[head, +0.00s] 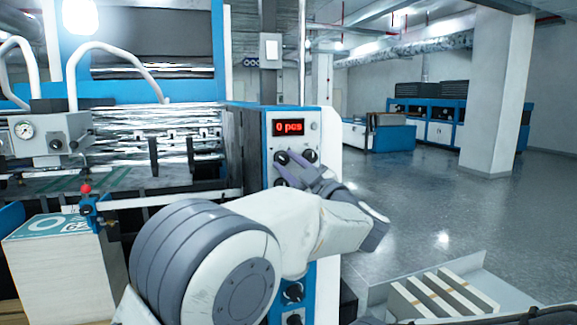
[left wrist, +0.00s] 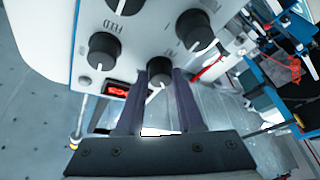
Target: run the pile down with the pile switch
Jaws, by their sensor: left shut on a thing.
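The control panel (head: 330,130) is grey and blue with a red display (head: 288,127) reading "0 pcs". Black knobs sit below the display in the head view. My left gripper (head: 282,168) reaches up to the upper left knob (head: 281,156). In the left wrist view this knob (left wrist: 160,70) sits between the two dark fingers of my left gripper (left wrist: 160,88), which is shut on it. Its label is too small to read, so I cannot tell by lettering that it is the pile switch. A white sheet pile (head: 62,268) with a teal printed top stands at the left. My right gripper is not in view.
Another knob (head: 309,156) is close beside the held one, with more knobs (head: 292,291) lower on the panel. The machine's rollers (head: 180,130) and white hoses (head: 72,75) are at the left. The floor (head: 430,220) beyond is clear.

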